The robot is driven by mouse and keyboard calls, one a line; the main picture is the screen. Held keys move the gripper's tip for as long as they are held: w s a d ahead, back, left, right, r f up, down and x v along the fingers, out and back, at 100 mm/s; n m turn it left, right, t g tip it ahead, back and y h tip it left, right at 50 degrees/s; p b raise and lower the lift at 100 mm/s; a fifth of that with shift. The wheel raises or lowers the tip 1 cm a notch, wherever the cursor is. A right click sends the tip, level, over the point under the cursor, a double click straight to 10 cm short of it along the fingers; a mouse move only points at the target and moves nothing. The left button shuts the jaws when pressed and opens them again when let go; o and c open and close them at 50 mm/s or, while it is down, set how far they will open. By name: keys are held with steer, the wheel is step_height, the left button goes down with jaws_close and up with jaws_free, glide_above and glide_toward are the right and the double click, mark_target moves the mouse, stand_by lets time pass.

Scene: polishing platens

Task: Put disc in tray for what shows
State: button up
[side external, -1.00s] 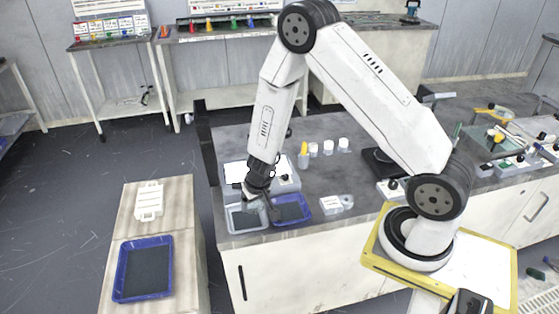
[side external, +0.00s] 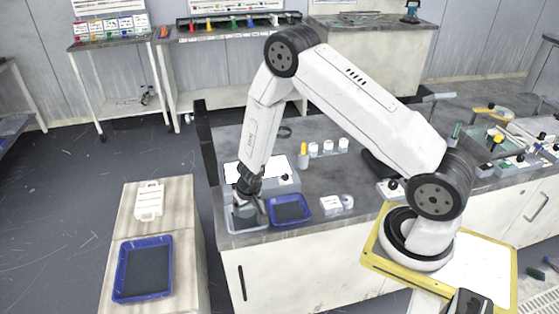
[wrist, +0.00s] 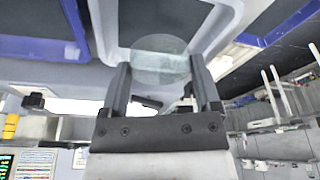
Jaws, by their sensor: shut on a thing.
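The disc (wrist: 160,47) is thin, round and pale grey-green, partly see-through. My gripper (wrist: 160,64) is shut on it, with one dark finger on each side of its lower part in the wrist view. In the side external view my gripper (side external: 246,216) is low at the grey tray (side external: 251,232), within its outline. The disc cannot be made out there. The grey tray's pale wall (wrist: 103,22) also shows behind the disc in the wrist view. I cannot tell whether the disc touches the tray floor.
A blue tray (side external: 305,218) with a dark floor stands directly right of the grey tray. Another blue tray (side external: 119,281) lies on the wooden side stand at left. A white-topped device (side external: 286,182) stands behind the grey tray. Small white containers (side external: 328,147) stand farther back.

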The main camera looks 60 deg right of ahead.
mark_target(247, 209)
steer(key=shift+s+x, duration=0.15)
steer(key=shift+x, duration=0.65)
steer(key=shift+s+x, duration=0.15)
steer(key=shift+x, duration=0.65)
steer(key=shift+a+f, duration=0.15)
steer(key=shift+f, duration=0.05)
steer(key=o, duration=1.3)
steer(key=v, duration=1.2)
steer(key=shift+r, duration=0.1)
steer(key=shift+r, duration=0.1)
